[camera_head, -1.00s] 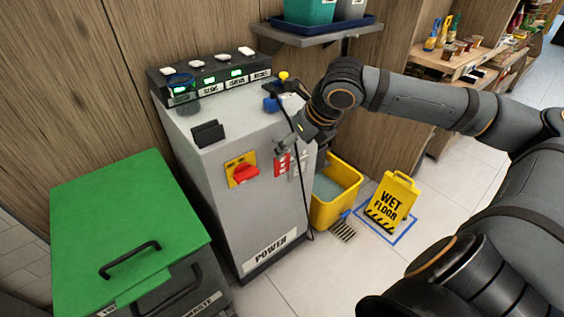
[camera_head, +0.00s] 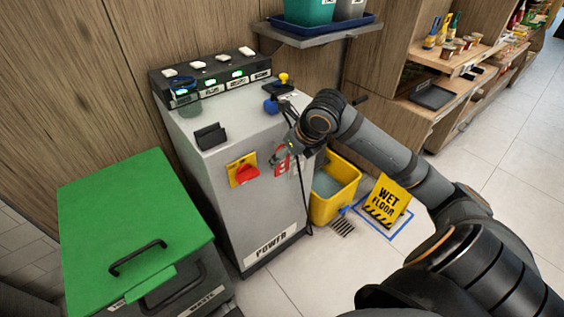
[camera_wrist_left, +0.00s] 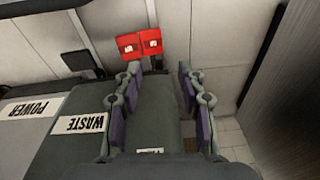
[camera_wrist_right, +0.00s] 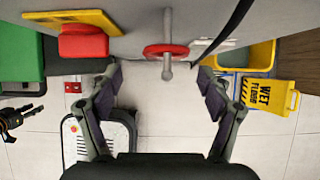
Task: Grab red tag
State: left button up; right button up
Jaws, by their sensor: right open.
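The red tag (camera_head: 283,165) hangs on the front face of the grey power cabinet (camera_head: 262,205), right of the red rotary switch. In the right wrist view it shows as a red ring-like piece (camera_wrist_right: 166,50) around a grey peg. My right gripper (camera_wrist_right: 160,82) is open, with the tag ahead of and between its fingers, apparently not gripped. In the head view the right gripper (camera_head: 284,153) is close to the tag and partly hides it. My left gripper (camera_wrist_left: 156,88) is open and empty in its wrist view; the head view does not show it.
The red switch on its yellow plate (camera_head: 243,170) is left of the tag. A black cable hangs by my right wrist. A yellow bucket (camera_head: 334,204) and wet floor sign (camera_head: 387,200) stand right of the cabinet. A green-lidded waste bin (camera_head: 130,220) is at left.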

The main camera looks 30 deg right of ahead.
aim_at(283, 162)
jog(key=shift+f, duration=0.15)
jog(key=x, duration=0.1)
jog(key=b+x, duration=0.1)
jog(key=x, duration=0.1)
jog(key=b+x, duration=0.1)
jog(key=shift+w+d+f, duration=0.2)
jog(key=shift+d+f, duration=0.05)
jog(key=shift+f, duration=0.1)
pick_arm(q)
jog(key=r, duration=0.2)
jog(key=d+r, duration=0.1)
jog(key=r, duration=0.2)
jog(key=shift+w+d+r, duration=0.15)
jog(key=shift+r, duration=0.15)
pick_arm(e)
jog(key=c, duration=1.1)
